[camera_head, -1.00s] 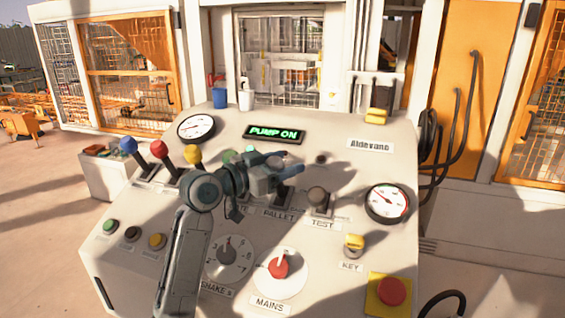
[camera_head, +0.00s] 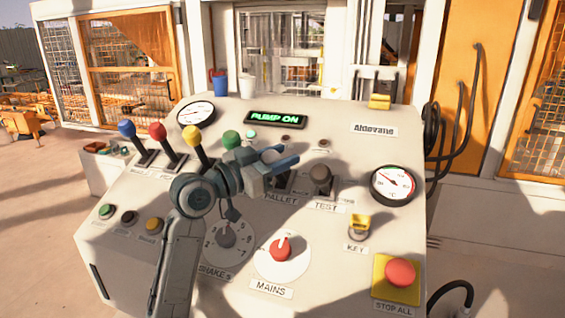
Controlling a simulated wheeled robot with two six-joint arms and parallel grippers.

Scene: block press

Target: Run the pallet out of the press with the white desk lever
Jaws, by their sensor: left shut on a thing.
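My left gripper (camera_head: 281,157) is over the desk, just above the PALLET label (camera_head: 281,198), with its fingers pointing right. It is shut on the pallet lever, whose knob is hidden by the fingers. The dark slot of the pallet lever (camera_head: 282,184) shows just under the fingers. The press (camera_head: 283,60) stands behind the desk, with a mesh guard across its front; I cannot make out the pallet inside. My right gripper is not in view.
On the desk, blue (camera_head: 126,128), red (camera_head: 157,131), yellow (camera_head: 192,134) and green (camera_head: 231,139) levers stand left of my gripper. The dark TEST lever (camera_head: 320,174) is close on its right. A red stop button (camera_head: 400,271) is at lower right. The display (camera_head: 275,119) reads PUMP ON.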

